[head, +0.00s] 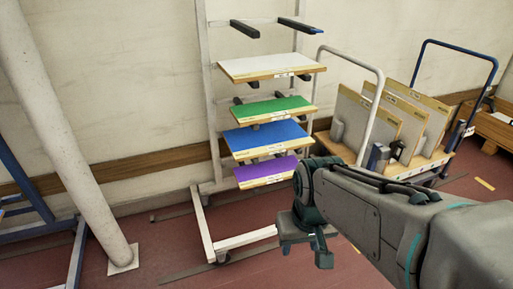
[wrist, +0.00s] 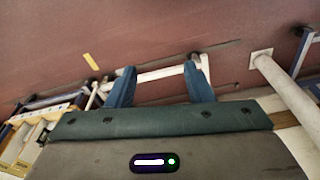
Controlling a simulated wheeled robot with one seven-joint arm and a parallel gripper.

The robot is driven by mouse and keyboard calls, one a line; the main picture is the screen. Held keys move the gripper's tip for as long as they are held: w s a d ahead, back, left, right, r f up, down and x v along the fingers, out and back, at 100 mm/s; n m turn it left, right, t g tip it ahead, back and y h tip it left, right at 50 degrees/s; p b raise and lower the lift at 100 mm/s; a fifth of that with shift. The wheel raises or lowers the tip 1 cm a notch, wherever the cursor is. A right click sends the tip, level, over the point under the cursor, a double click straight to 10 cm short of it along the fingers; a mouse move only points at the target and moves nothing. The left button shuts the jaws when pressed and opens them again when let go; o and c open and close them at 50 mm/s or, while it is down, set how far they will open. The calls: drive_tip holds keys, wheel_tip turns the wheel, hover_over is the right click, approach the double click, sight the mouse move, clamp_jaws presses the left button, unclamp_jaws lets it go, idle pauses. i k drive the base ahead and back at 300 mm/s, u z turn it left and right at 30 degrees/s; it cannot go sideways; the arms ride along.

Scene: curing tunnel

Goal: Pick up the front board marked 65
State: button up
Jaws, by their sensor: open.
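Several upright boards with pale faces and tan edges stand on a wheeled cart (head: 402,169) at the right in the head view. The front board (head: 362,124) leans at the cart's left side, partly behind the white handle. Small labels show on the boards, but I cannot read a 65. My gripper (head: 308,247) is open and empty, low in front of the rack and to the left of the cart's front, apart from the boards. In the wrist view its two blue fingers (wrist: 160,80) are spread with nothing between them. The cart shows partly at the left there.
A pale rack (head: 206,222) holds a white board (head: 268,65), a green one (head: 272,107), a blue one (head: 265,135) and a purple one (head: 262,171). A slanted white column (head: 68,140) stands left. A wooden crate (head: 492,127) is far right. Floor left of the rack is partly clear.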

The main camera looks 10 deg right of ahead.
sight(248, 175)
drive_tip(key=k, duration=0.55)
drive_tip(key=z, duration=0.55)
drive_tip(key=i, duration=0.45)
drive_tip(key=z, duration=0.85)
drive_tip(key=i, duration=0.9)
drive_tip(key=u, duration=0.45)
drive_tip(key=i, duration=1.1)
drive_tip(key=u, duration=0.9)
